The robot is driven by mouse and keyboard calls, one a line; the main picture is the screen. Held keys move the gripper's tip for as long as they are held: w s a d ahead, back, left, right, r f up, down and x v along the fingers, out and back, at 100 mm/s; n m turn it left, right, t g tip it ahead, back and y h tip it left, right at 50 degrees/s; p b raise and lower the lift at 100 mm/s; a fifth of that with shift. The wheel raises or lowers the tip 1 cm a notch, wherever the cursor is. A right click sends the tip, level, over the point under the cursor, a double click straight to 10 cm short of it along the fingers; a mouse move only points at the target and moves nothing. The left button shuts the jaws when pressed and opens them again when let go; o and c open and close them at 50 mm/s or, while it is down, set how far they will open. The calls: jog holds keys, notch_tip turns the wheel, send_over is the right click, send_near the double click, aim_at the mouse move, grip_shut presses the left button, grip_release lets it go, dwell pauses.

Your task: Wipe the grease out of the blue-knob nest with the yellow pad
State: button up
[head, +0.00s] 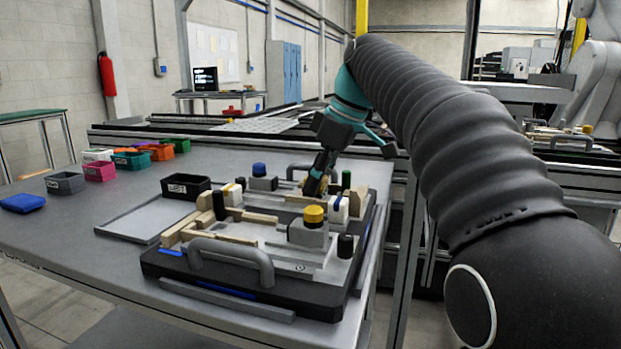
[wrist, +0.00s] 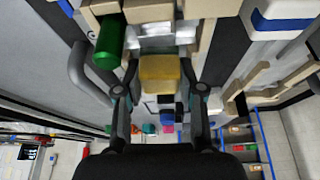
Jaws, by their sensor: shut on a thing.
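My gripper (wrist: 160,88) is shut on a yellow pad (wrist: 161,72), held between its two fingers. In the wrist view the pad is in front of a grey metal part with wooden blocks beside it; I cannot tell whether it touches. In the head view my gripper (head: 316,188) is low over the far side of the dark pallet (head: 210,272), right of the blue knob (head: 259,170) on its grey block. The pad is mostly hidden there. I cannot make out grease or the inside of the blue-knob nest.
A yellow knob (head: 313,214) on a grey block stands nearer the front. A green peg (head: 346,180) is just right of my gripper, and shows large in the wrist view (wrist: 110,42). Pallet handles (head: 232,256) stick up. A black bin (head: 186,186) and a blue cloth-like item (head: 22,203) are left.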

jog(key=shift+s+d+f, duration=0.1)
jog(key=shift+s+d, duration=0.2)
jog(key=shift+d, duration=0.6)
jog(key=shift+f, duration=0.1)
